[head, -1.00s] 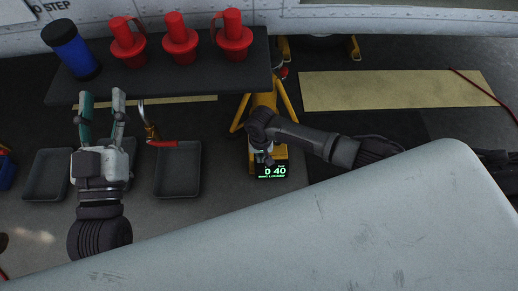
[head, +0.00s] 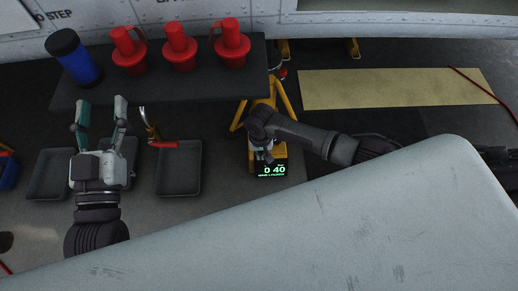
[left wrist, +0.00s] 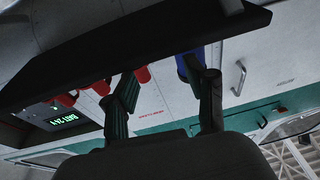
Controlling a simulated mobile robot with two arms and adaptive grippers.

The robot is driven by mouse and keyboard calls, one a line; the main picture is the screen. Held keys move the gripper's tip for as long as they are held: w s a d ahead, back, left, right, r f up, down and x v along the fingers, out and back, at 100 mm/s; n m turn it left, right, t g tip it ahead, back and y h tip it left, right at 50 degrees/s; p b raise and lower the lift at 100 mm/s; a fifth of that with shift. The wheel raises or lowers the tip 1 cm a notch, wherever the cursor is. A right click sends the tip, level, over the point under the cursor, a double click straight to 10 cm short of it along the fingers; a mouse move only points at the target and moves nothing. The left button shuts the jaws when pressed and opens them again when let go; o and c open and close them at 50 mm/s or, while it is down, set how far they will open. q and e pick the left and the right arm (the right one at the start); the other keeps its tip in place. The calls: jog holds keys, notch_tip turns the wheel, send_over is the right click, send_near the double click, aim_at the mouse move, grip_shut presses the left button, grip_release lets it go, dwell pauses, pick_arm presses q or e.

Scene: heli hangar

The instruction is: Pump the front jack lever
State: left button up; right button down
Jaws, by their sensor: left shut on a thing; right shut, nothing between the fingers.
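The yellow jack (head: 284,97) stands on the floor beyond the grey surface, with splayed legs. A small display (head: 271,170) in front of it reads 0 40 in green; the line under it is too small to read. I cannot make out the lever; my right arm covers much of the jack. My right gripper (head: 264,158) points down against the jack, just above the display, shut and largely hidden by its own wrist. My left gripper (head: 101,103) is left of the jack, fingers apart, with nothing visible between them. Its fingers also show apart in the left wrist view (left wrist: 165,95).
A dark shelf (head: 180,85) holds several red plugs (head: 180,50) and a blue cylinder (head: 75,60), just beyond my left gripper. Grey trays (head: 180,180) and a red-handled tool (head: 158,140) are nearby. A large grey surface (head: 330,220) fills the foreground.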

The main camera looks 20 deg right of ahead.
pick_arm(q)
notch_tip(320, 180, down, 17)
jog(key=s+a+g+y, duration=0.2)
jog(key=g, duration=0.6)
pick_arm(e)
jog(key=shift+a+r+p, duration=0.4)
jog(key=shift+a+p, duration=0.15)
jog(key=shift+p, duration=0.05)
jog(key=shift+d+r, duration=0.2)
jog(key=shift+r, duration=0.05)
jog(key=shift+d+r+p, duration=0.1)
jog(key=shift+r+p, duration=0.2)
jog(key=shift+p, duration=0.3)
pick_arm(q)
jog(key=s+a+f+g+y, duration=0.1)
jog(key=s+a+f+g, duration=0.1)
jog(key=s+f+g, duration=0.2)
jog(key=s+g, duration=0.1)
jog(key=s, duration=0.2)
jog(key=shift+a+f+n+y, duration=0.3)
jog(key=shift+a+f, duration=0.05)
jog(key=shift+a, duration=0.05)
